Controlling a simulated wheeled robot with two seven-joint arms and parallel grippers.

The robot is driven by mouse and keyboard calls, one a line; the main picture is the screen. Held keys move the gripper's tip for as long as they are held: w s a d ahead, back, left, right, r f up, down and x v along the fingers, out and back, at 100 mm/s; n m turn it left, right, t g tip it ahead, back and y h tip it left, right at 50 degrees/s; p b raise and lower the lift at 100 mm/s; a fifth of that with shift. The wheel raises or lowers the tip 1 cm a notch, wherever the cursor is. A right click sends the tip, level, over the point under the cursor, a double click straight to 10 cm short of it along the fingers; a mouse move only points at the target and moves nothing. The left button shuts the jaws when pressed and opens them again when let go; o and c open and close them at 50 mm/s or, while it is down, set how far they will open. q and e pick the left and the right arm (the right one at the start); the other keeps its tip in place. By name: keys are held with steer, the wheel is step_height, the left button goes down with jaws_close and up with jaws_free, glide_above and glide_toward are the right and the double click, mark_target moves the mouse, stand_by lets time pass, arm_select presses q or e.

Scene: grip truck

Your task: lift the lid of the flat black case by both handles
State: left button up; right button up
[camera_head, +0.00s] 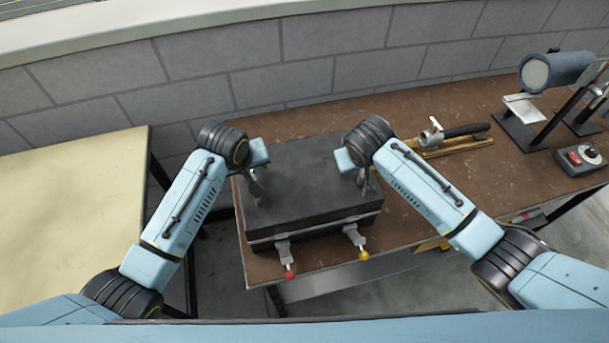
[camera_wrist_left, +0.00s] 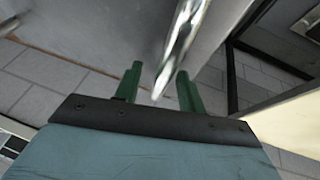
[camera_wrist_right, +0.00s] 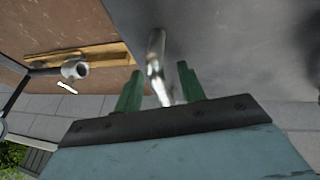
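The flat black case (camera_head: 318,216) lies on the brown workbench, its lid (camera_head: 305,170) down. My left gripper (camera_head: 254,184) is at the lid's left side. In the left wrist view its green fingers (camera_wrist_left: 157,88) are apart, with the shiny metal left handle (camera_wrist_left: 182,42) between them. My right gripper (camera_head: 364,178) is at the lid's right side. In the right wrist view its fingers (camera_wrist_right: 158,82) are apart, with the right handle (camera_wrist_right: 157,62) between them. Gaps show beside both handles. In the head view my wrists partly hide the handles.
Two front latches have a red knob (camera_head: 291,274) and a yellow knob (camera_head: 364,256). A pale table (camera_head: 70,210) is at left.

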arm_select(q)
jaws_close()
arm_select(e)
jaws_close()
arm_select(q)
steer(key=shift+r, duration=0.2)
arm_select(e)
steer(key=shift+r, duration=0.2)
